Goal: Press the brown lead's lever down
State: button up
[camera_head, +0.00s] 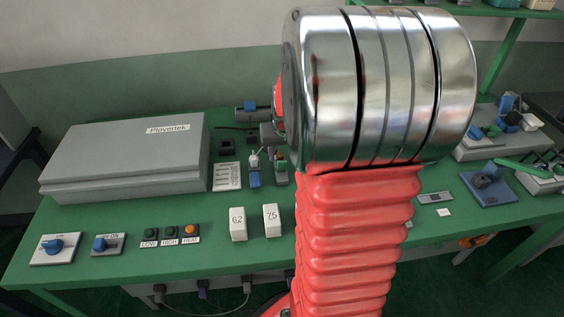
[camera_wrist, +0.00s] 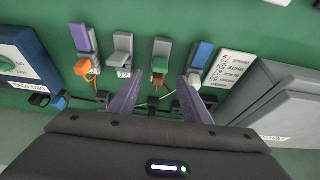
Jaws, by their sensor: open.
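In the wrist view a row of terminals stands on the green bench. The leftmost has a raised purple lever (camera_wrist: 81,36) and an orange-brown lead (camera_wrist: 84,67) at its lower end. Beside it is a grey-levered terminal (camera_wrist: 122,46). Then comes a grey lever with a green part (camera_wrist: 160,64) and a small brownish piece below it. A blue lever (camera_wrist: 201,53) with a white lead is at right.
A large grey box (camera_head: 125,155) sits left of the terminals, with a printed label card (camera_head: 227,177) between. Two white blocks marked 62 (camera_head: 238,224) and 75 (camera_head: 272,220) stand in front. Knobs and buttons line the front edge. A blue-framed device (camera_wrist: 25,65) is at left in the wrist view.

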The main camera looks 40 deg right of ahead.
aim_at(282, 162)
jog(key=shift+x, duration=3.65)
jog(key=shift+c, duration=0.5)
jog(key=c, duration=0.9)
